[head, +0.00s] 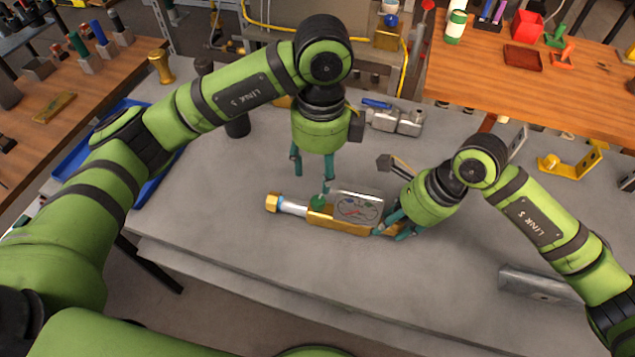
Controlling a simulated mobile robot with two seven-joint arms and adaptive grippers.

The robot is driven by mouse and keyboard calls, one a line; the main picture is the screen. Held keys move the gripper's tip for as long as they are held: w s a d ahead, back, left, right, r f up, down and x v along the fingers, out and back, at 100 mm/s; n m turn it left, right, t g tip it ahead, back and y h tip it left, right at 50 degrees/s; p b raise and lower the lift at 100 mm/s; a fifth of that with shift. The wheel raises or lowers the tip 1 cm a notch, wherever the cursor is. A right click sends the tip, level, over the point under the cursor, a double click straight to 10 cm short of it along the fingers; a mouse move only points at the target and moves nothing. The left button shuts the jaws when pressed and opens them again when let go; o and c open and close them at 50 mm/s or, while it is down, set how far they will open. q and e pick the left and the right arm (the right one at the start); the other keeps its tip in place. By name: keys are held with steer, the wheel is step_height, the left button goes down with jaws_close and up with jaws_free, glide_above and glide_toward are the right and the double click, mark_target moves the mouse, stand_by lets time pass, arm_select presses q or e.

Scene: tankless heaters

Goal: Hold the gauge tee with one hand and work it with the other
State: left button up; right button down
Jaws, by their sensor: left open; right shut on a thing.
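The gauge tee (338,219) lies on the grey worktop. My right gripper (391,231) is shut on the right end of the brass body. My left gripper (312,180) points down above the tee with its fingers spread. One fingertip is close to the green knob; I cannot tell whether they touch. The tee's right end is partly hidden by my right gripper.
A metal valve with a blue handle (393,117) sits behind the tee. A blue tray (70,166) lies at the left, a metal channel (540,284) at the front right, a yellow bracket (570,163) at the right. The grey worktop (215,215) left of the tee is clear.

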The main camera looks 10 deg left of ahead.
arm_select(q)
steer(key=shift+r, duration=1.4)
arm_select(e)
steer(key=shift+f, duration=0.1)
steer(key=c, duration=0.6)
jaws_free()
arm_select(q)
steer(key=shift+w, duration=0.1)
arm_select(e)
steer(key=shift+d, duration=0.1)
